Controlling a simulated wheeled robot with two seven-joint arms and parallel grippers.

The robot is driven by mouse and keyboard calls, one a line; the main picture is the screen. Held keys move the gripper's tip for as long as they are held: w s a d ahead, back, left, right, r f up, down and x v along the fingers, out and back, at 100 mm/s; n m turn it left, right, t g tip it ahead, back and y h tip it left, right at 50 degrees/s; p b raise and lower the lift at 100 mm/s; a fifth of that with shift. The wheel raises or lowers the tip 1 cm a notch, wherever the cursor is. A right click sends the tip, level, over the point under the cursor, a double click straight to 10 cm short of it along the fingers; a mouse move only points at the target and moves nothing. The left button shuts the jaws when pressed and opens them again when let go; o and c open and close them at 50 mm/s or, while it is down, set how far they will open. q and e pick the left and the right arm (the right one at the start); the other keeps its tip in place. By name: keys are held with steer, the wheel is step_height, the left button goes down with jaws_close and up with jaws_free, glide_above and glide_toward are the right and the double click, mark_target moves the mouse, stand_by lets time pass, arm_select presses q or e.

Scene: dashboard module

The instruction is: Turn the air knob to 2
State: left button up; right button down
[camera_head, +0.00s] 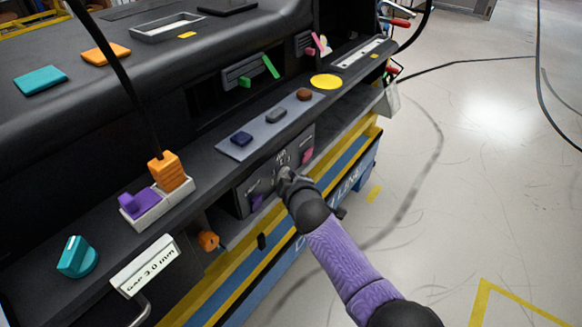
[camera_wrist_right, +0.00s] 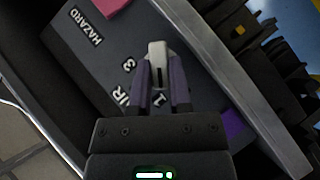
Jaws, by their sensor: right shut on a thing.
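The air knob (camera_wrist_right: 157,50) is a pale grey knob on the dark grey panel (camera_wrist_right: 88,62), with a dark mark on its near end. The labels "3", "1" and a partly covered "AIR" show beside it in the right wrist view. My right gripper (camera_wrist_right: 160,82) is shut on the knob, one finger on each side. The digit 2 is not visible. In the head view my right gripper (camera_head: 285,176) is at the panel and mostly hides the knob. My left gripper is not in view.
A pink button (camera_wrist_right: 122,6) by the "HAZARD" label and a purple piece (camera_wrist_right: 232,124) flank the knob. Above the panel, a grey strip (camera_head: 262,130) holds several buttons. An orange block (camera_head: 168,172) and a teal knob (camera_head: 76,257) are at left. Open floor lies right.

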arm_select(q)
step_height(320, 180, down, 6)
steer(key=b, duration=0.7)
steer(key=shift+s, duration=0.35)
arm_select(e)
steer(key=shift+w+d+r+m+g+y, duration=0.15)
steer(key=shift+m+g+y, duration=0.6)
steer(key=shift+g, duration=0.5)
steer(key=shift+w+d+m+g+y, duration=0.1)
steer(key=shift+m+g+y, duration=0.4)
steer(key=shift+m+g, duration=0.6)
steer(key=shift+w+d+r+m+g+y, duration=0.15)
steer(key=shift+m+g+y, duration=0.45)
steer(key=shift+g, duration=0.85)
